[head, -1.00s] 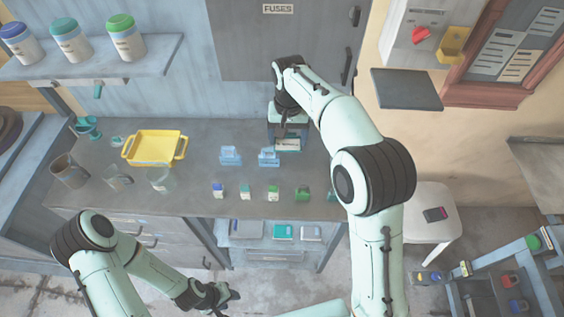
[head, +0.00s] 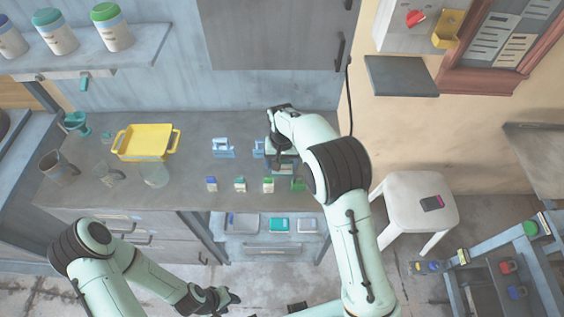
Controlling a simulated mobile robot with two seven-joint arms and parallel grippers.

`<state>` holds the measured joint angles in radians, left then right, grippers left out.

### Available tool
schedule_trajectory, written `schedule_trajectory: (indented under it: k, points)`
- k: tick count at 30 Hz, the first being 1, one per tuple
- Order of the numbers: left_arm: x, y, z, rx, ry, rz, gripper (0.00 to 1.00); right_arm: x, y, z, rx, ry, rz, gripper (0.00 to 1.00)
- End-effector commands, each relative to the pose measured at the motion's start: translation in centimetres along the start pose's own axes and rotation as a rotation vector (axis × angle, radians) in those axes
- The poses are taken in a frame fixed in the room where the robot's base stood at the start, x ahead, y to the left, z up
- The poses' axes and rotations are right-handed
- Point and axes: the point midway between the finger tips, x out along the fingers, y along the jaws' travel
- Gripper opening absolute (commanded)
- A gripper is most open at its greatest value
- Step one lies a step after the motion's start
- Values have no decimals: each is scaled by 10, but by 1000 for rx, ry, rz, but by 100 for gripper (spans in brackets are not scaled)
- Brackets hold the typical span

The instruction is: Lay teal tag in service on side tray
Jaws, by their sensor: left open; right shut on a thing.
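My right gripper (head: 283,160) is over the back right of the grey counter (head: 190,185), pointing down. It is shut on a small teal-edged piece, which looks like the teal tag (head: 281,171); my wrist and fingers hide most of it. It is close to the right one of two light-blue holders (head: 258,149). I cannot tell whether the tag touches the counter. A yellow tray (head: 122,143) with handles stands on the left of the counter, apart from the gripper; I cannot tell whether it is the side tray. My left gripper (head: 222,298) is open and empty, low in front of the drawers.
Several small coloured blocks (head: 240,185) line the counter's front. A mug (head: 58,165) and clear glasses (head: 155,173) stand at left. A shelf below holds a teal item (head: 279,225) between grey ones. A white stool (head: 415,200) stands right of the counter.

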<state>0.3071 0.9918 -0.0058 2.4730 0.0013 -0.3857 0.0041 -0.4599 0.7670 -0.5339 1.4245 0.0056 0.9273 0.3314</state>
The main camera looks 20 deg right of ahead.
Motion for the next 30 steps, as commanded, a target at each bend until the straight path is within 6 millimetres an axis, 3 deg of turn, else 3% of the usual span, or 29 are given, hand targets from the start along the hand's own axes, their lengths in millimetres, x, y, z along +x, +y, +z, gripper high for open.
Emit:
schedule_trajectory:
  k: [10, 11, 12, 13, 23, 30]
  points:
    - [1, 0, 0, 0, -1, 0, 43, 3, 0, 0, 0, 1, -1, 49]
    - [1, -1, 1, 0, -1, 0, 43, 4, 0, 0, 0, 1, -1, 82]
    - [1, 0, 0, 0, -1, 0, 43, 3, 0, 0, 0, 1, -1, 95]
    - [1, 0, 0, 0, -1, 0, 43, 3, 0, 0, 0, 1, -1, 100]
    - [-1, 0, 0, 0, 1, 0, 43, -4, -1, -1, 0, 3, -3, 100]
    - [-6, 3, -4, 2, 5, 2, 43, -49, -1, -2, 0, 7, -5, 100]
